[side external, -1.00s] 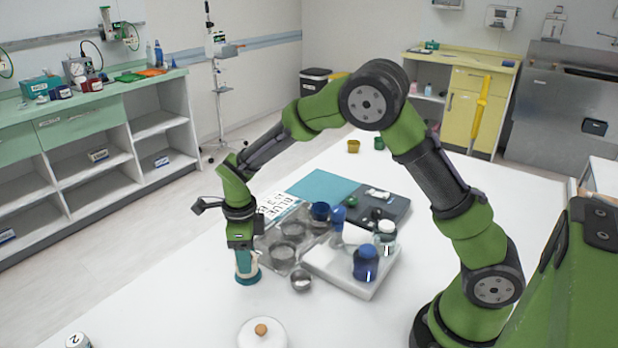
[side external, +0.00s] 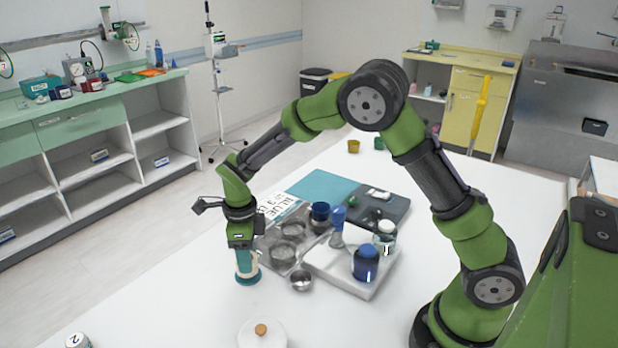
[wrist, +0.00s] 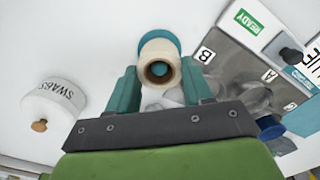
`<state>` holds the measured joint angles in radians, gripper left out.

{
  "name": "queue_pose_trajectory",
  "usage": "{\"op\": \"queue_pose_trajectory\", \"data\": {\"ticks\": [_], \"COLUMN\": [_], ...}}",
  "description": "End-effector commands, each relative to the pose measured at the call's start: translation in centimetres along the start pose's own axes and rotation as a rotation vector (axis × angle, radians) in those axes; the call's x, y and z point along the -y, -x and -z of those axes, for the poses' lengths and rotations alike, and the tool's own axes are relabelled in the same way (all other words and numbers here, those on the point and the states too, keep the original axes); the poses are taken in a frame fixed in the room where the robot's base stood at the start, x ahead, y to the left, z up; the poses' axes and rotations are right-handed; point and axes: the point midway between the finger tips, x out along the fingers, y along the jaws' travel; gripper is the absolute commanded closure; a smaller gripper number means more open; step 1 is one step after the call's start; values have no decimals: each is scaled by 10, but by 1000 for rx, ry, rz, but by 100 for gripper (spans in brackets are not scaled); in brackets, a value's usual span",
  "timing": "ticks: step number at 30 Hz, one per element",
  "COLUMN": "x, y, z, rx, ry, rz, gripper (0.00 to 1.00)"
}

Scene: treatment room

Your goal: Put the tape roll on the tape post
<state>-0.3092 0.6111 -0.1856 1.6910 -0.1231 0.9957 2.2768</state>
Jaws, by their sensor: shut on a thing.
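The cream tape roll (wrist: 161,52) is between the two teal fingers of my gripper (wrist: 160,88) in the wrist view. My gripper (side external: 246,262) is shut on it, pointing down close to the white table. A teal tip, seemingly the tape post (wrist: 158,69), shows inside the roll's brown-edged hole. A teal round base (side external: 248,280) shows just under the fingers in the side view. The roll looks lined up around the post; how far down it sits cannot be told, as the fingers hide much of it.
A small metal bowl (side external: 301,281) stands close to the right of the gripper. A white swabs jar (wrist: 56,100) stands nearer.

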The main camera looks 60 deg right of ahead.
Motion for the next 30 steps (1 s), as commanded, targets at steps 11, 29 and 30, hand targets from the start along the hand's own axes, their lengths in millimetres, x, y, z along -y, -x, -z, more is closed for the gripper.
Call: {"op": "queue_pose_trajectory", "data": {"ticks": [11,29,30], "x": [-1,0,0], "y": [-1,-12,-12], "z": [0,0,0], "rx": [0,0,0], "ry": [0,1,1], "rz": [-1,0,0], "gripper": [79,46,40]}}
